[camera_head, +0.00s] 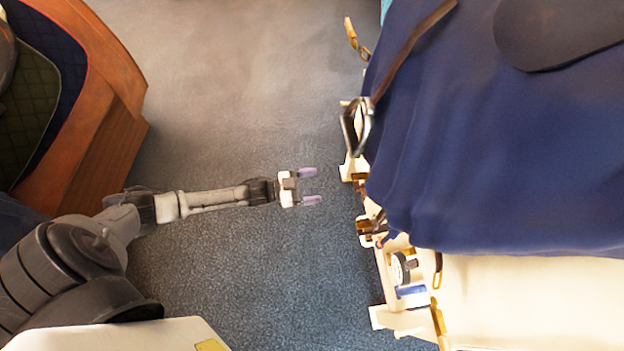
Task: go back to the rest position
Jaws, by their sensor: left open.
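My left gripper (309,187) is in the head view, at the end of the arm that comes in from the left. Its two pale purple fingertips are apart with nothing between them. It hangs over the grey-blue floor, to the left of the blue cloth (480,140) and apart from it. My right gripper is not in this view.
A cream stand or body (530,300) lies under the blue cloth at the right. A brown strap with a metal stirrup (357,128) hangs at the cloth's left edge. A wooden cabinet or rack (105,105) stands at the upper left. Open floor (240,80) lies between.

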